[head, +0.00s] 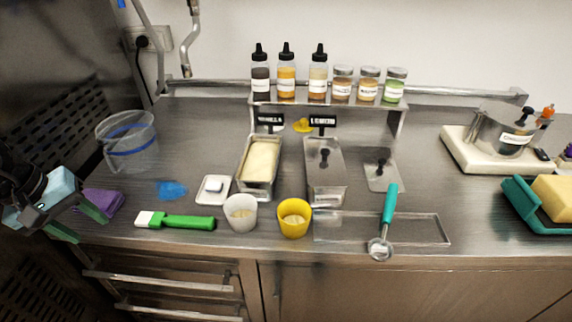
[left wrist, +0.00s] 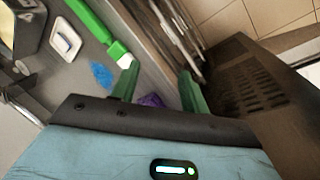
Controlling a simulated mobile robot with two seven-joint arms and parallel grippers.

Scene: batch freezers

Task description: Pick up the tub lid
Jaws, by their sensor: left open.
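A flat clear or metal tub lid (head: 382,174) with a black knob lies on the counter, right of the tubs. A second lid with a black knob (head: 324,158) sits on the right-hand metal tub (head: 326,190). The left-hand metal tub (head: 257,185) is uncovered and holds a pale cream mass. My left gripper (head: 78,220), with green fingers, is open and empty at the counter's left end, far from both lids. Its fingers also show in the left wrist view (left wrist: 158,86), apart, near a purple cloth (left wrist: 150,100). My right gripper is out of view.
Between my left gripper and the lids stand a green-handled brush or spatula (head: 185,222), a white cup (head: 240,212) and a yellow cup (head: 294,217). A teal-handled scoop (head: 388,215) lies over a shallow tray (head: 430,228) in front of the loose lid. A bottle shelf (head: 330,103) stands behind.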

